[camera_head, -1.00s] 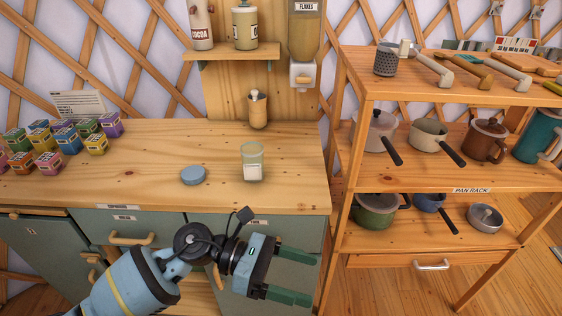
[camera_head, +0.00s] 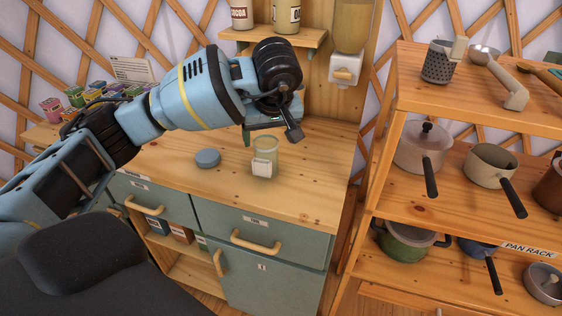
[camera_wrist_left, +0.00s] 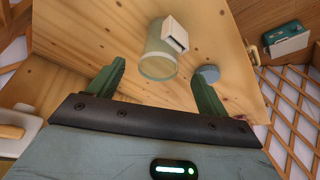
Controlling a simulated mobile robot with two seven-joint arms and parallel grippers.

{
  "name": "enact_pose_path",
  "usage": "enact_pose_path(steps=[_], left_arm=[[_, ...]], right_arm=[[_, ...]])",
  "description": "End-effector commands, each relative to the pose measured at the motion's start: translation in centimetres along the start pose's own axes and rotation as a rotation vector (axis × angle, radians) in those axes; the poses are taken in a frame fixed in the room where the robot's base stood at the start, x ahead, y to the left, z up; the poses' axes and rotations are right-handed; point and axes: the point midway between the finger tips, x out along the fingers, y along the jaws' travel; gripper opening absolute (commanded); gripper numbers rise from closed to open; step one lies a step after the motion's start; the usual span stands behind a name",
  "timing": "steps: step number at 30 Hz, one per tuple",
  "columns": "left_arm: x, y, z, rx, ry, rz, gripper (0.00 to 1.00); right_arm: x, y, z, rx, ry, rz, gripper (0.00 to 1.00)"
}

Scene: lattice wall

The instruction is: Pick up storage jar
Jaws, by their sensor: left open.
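The storage jar (camera_head: 265,150), clear greenish glass with a white label, stands upright and open on the wooden counter. A round blue-grey lid (camera_head: 208,158) lies to its left. My left gripper (camera_head: 270,129) is over the counter just behind the jar, mostly hidden by its own wrist; one green finger shows. In the left wrist view the gripper (camera_wrist_left: 159,68) is open and empty. The jar (camera_wrist_left: 160,52) appears ahead, between the lines of the two fingers and apart from them. The lid (camera_wrist_left: 209,74) is near the right finger. My right gripper is not in view.
The counter (camera_head: 310,190) is clear right of the jar. A dispenser (camera_head: 345,69) hangs on the wooden panel behind, right of a small shelf (camera_head: 265,44). Several coloured boxes (camera_head: 75,96) stand at the left. A pan rack (camera_head: 390,160) stands at the right.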

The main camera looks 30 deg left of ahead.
Motion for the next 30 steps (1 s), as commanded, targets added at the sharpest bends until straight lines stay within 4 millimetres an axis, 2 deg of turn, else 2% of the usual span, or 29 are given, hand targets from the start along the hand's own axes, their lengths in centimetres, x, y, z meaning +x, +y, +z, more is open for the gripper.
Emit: enact_pose_path(steps=[5, 12, 18, 27, 30], left_arm=[[0.2, -0.1, -0.1, 0.000, 0.001, -0.002, 0.78], [2.4, 0.0, 0.0, 0.000, -0.001, -0.001, 0.78], [3.0, 0.0, -0.1, -0.001, -0.001, 0.000, 0.78], [6.9, 0.2, -0.3, -0.001, -0.003, 0.000, 0.78], [7.6, 0.2, -0.3, 0.000, -0.001, 0.001, 0.78]], right_arm=[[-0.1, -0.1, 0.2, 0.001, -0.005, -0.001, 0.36], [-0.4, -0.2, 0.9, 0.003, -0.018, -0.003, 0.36], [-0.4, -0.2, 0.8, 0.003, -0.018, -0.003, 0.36], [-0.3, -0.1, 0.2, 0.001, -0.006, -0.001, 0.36], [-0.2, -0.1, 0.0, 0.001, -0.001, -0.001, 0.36]])
